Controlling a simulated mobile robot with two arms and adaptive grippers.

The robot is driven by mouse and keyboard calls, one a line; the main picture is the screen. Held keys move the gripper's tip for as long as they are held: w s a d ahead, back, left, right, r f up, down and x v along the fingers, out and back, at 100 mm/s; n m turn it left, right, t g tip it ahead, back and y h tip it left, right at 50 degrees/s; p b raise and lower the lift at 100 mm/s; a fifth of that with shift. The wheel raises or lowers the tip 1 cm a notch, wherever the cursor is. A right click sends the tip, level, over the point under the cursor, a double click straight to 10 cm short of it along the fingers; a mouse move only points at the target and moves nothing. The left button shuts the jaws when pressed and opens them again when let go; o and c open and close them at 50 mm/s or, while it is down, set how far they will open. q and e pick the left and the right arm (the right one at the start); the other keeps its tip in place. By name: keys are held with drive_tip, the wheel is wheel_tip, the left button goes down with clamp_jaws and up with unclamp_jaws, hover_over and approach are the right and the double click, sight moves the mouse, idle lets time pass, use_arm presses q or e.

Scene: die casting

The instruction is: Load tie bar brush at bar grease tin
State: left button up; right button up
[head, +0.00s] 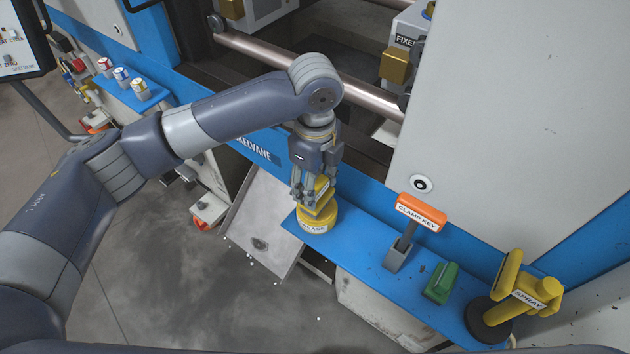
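My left gripper (308,188) points down at the left end of the blue shelf (375,277). Its fingers are closed around a yellow block-like tool, which looks like the tie bar brush (323,200). The round yellow grease tin (317,222), with a pale label partly reading "GREASE", stands on the shelf directly below. The brush's lower end is at the top of the tin; I cannot tell whether it dips in or only touches. The fingers hide part of the brush and the tin's opening. My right gripper is not in view.
Right along the shelf are an orange-handled clamp key (420,212) in a grey holder, a green block (441,283) and a yellow spray tool (518,290). Copper-coloured tie bars (250,50) cross behind my arm. Several small cans stand on another blue shelf (128,92) at upper left.

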use_arm(q)
drive_tip(key=shift+f, duration=0.2)
idle(0.5)
drive_tip(key=shift+f, duration=0.3)
idle(0.8)
idle(0.8)
drive_tip(key=shift+s+f+p, duration=0.1)
drive_tip(key=shift+p, duration=0.25)
idle(0.5)
wheel_tip(320, 180, up, 7)
drive_tip(key=p, duration=0.8)
idle(0.8)
